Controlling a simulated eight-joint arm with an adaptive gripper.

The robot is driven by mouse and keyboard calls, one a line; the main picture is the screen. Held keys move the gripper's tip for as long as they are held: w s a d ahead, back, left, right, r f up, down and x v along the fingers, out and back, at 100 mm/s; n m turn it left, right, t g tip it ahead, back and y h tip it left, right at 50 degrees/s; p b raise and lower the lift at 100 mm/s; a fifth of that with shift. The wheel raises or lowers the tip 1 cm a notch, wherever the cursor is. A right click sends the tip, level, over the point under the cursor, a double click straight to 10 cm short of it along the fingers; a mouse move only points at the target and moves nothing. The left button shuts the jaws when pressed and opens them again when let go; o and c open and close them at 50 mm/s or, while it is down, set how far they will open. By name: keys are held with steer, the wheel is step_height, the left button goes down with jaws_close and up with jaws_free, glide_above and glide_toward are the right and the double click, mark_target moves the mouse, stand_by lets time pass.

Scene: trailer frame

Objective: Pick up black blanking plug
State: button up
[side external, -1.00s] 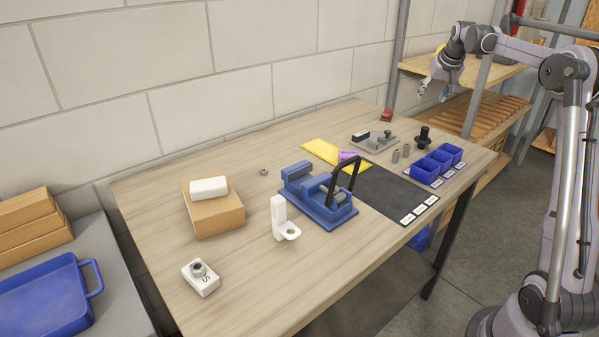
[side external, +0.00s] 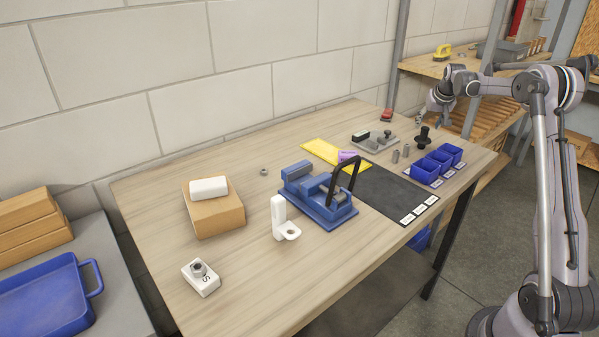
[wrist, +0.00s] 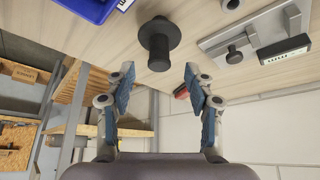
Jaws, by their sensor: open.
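The black blanking plug (side external: 423,138) stands upright at the far right of the table, behind the blue bins. In the wrist view the plug (wrist: 159,38) shows a wide flange and a thinner shaft, ahead of my gripper and roughly midway between its fingers. My gripper (wrist: 158,82) is open, with nothing between its blue-padded fingers. In the side view my gripper (side external: 434,112) is small and hangs above and beyond the plug, apart from it.
Blue bins (side external: 437,164) stand close to the plug. Small grey cylinders (side external: 401,153) and a grey fixture plate (side external: 375,142) with a black block are to its left. A red object (side external: 386,115) lies at the back edge. A wooden shelf (side external: 480,120) stands behind the table.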

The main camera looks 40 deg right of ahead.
mark_target(426, 128)
steer(key=shift+x, duration=2.45)
jaws_close()
